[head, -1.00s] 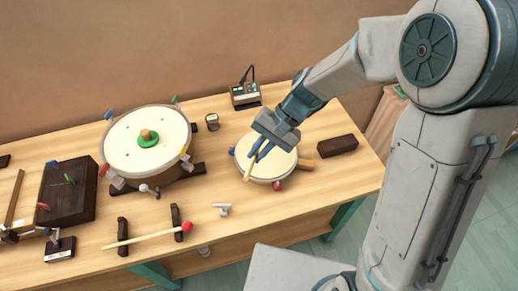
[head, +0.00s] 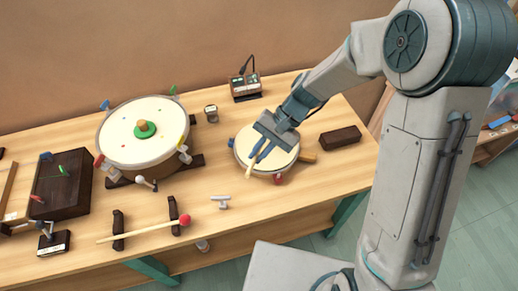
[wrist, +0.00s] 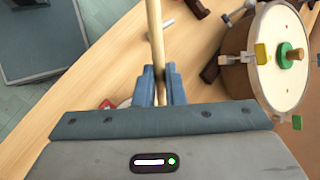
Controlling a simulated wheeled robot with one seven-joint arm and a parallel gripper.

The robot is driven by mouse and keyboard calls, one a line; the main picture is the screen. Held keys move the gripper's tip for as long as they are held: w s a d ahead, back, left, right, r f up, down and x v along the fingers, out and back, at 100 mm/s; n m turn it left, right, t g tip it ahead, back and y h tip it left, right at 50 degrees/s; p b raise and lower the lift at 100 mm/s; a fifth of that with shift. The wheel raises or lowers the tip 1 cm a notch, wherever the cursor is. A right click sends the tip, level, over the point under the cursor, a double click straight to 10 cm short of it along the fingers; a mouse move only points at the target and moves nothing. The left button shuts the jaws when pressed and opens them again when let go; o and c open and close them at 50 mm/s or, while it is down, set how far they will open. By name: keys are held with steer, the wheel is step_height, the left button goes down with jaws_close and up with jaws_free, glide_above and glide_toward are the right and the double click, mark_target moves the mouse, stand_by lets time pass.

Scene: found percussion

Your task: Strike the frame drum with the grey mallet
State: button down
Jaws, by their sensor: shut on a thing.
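My gripper (head: 262,154) is shut on a thin pale wooden stick (head: 250,170), also seen in the wrist view (wrist: 155,40). No grey head shows on it; its far end runs out of the wrist view. The frame drum seems to be the small round one with a cream skin (head: 245,146), toward the table's right. My gripper and the stick appear over this drum in the head view, covering part of its skin. I cannot tell whether the stick touches it.
A larger drum (head: 120,125) with a green knob stands left; it also shows in the wrist view (wrist: 265,80). A red-headed mallet (head: 150,232) lies across two dark rests. A dark brown block (head: 339,137) lies right of the small drum; a small device (head: 245,87) stands behind.

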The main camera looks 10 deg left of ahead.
steer(key=r+p, duration=0.1)
steer(key=p, duration=0.1)
steer(key=w+r+g+p, duration=0.1)
steer(key=r, duration=0.1)
steer(key=shift+p, duration=0.4)
steer(key=shift+f+m, duration=0.1)
steer(key=shift+m, duration=0.2)
